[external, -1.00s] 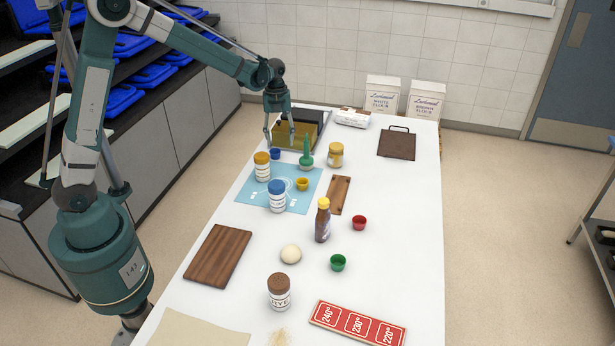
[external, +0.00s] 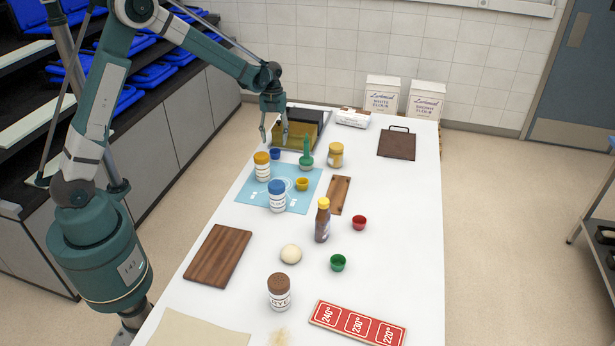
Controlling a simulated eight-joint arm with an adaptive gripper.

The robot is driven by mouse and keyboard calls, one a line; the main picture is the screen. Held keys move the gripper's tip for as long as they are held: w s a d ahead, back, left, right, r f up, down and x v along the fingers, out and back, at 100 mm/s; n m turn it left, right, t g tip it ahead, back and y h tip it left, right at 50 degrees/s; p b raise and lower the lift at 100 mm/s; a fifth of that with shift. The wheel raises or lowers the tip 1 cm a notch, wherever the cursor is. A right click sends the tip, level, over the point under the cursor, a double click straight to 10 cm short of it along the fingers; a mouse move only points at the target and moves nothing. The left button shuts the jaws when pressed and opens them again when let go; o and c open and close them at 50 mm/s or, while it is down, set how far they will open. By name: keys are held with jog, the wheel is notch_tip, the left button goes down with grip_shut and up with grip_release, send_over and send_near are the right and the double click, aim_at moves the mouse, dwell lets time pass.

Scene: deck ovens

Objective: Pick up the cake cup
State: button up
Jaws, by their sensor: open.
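Several small cups that could be the cake cup are on the white table: a blue one (external: 275,154) at the far left, a yellow one (external: 302,184) on the blue mat (external: 251,197), a red one (external: 359,223) and a green one (external: 338,262) farther right and nearer the camera. The task does not say which colour. My gripper (external: 273,141) points down with its two fingers apart and nothing visible between them. In the picture it is just above the blue cup; its exact height over it is hard to tell.
A gold-coloured tin (external: 297,135) is right behind the gripper. A blue-lidded jar (external: 277,196) stands on the mat. The table's right side is mostly clear.

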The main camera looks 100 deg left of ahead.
aim_at(275, 151)
jog(key=shift+d+f, duration=0.15)
jog(key=shift+f, duration=0.85)
jog(key=shift+f, duration=0.1)
jog(key=shift+w+d+f, duration=0.1)
jog(key=shift+d+f, duration=0.05)
jog(key=shift+f, duration=1.1)
jog(key=shift+d+f, duration=0.1)
jog(key=shift+f, duration=1.15)
jog(key=shift+c, duration=0.7)
jog(key=c, duration=0.7)
